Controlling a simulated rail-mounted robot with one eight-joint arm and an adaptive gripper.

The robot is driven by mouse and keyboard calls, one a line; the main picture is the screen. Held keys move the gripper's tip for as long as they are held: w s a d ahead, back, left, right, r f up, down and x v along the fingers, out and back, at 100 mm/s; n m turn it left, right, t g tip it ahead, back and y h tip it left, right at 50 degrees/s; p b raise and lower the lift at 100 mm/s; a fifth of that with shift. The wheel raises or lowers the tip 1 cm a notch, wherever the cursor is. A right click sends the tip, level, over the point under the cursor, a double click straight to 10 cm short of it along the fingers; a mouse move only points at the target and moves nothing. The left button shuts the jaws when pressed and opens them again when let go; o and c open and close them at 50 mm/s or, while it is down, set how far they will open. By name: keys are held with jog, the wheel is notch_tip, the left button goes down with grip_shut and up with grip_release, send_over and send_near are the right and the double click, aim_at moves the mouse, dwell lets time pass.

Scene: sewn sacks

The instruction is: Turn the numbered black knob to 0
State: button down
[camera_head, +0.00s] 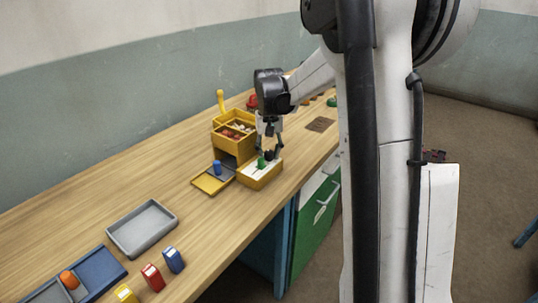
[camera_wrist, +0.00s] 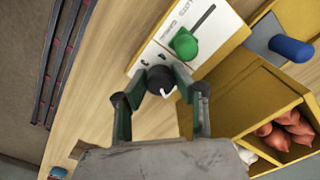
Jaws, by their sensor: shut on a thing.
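The black knob (camera_wrist: 160,79) shows in the wrist view, round with a white pointer mark, on the white top panel (camera_wrist: 152,50) of a yellow box. My gripper (camera_wrist: 163,87) has its two fingers closed around the knob from either side. Printed marks near the knob are too small to read. A green knob or slider handle (camera_wrist: 184,44) sits beside it on the same panel, next to a dark slot. In the head view my gripper (camera_head: 268,155) reaches down onto the yellow box (camera_head: 261,176); the black knob is hard to make out there.
A yellow open-topped box (camera_head: 235,142) with red and pale items stands behind. A blue handle (camera_head: 217,167) on a yellow plate lies left of the panel box. A grey tray (camera_head: 142,228), blue tray (camera_head: 112,265) and several coloured blocks lie nearer. Wooden tabletop between is clear.

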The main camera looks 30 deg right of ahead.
jog(key=shift+n, duration=1.3)
jog(key=c, duration=1.4)
grip_release()
